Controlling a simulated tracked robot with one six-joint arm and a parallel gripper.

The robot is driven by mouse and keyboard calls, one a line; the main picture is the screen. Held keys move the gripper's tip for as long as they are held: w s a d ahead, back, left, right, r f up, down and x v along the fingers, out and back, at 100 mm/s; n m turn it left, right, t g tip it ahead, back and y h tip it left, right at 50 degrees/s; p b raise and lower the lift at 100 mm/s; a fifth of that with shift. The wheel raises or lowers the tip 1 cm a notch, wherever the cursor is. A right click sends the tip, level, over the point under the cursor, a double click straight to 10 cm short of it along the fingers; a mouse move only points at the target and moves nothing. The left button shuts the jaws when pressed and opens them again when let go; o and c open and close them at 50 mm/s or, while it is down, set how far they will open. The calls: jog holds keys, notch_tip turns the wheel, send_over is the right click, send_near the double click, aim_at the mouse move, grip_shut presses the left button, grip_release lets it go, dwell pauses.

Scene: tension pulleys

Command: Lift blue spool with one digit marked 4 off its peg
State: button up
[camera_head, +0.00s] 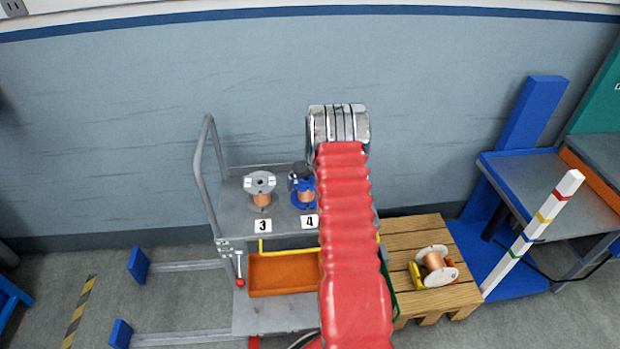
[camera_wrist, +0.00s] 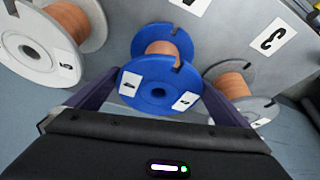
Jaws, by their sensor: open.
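The blue spool (camera_wrist: 158,88) with copper wire stands on the grey cart top, in the middle of the wrist view. Its flange bears two small white labels, too small to read surely. In the head view the blue spool (camera_head: 304,199) is behind the plate marked 4 (camera_head: 309,221), partly covered by dark parts of my gripper (camera_head: 301,178). In the wrist view my gripper (camera_wrist: 160,84) is open, with one dark finger on each side of the blue spool. I cannot tell whether either finger touches it. The peg is hidden.
A grey spool (camera_head: 260,188) stands left of the blue one, behind the plate marked 3 (camera_head: 262,226). A white spool (camera_wrist: 42,44) is close on the left in the wrist view. An orange bin (camera_head: 284,274) sits below; a wooden pallet (camera_head: 418,241) stands right.

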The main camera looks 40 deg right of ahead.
jog(key=shift+x, duration=1.8)
jog(key=shift+c, duration=0.4)
jog(key=shift+d, duration=0.1)
jog(key=c, duration=1)
jog(key=shift+r, duration=0.1)
jog(key=shift+r, duration=1.9)
jog(key=shift+r, duration=1.55)
jog(key=shift+r, duration=0.15)
jog(key=shift+r, duration=1.6)
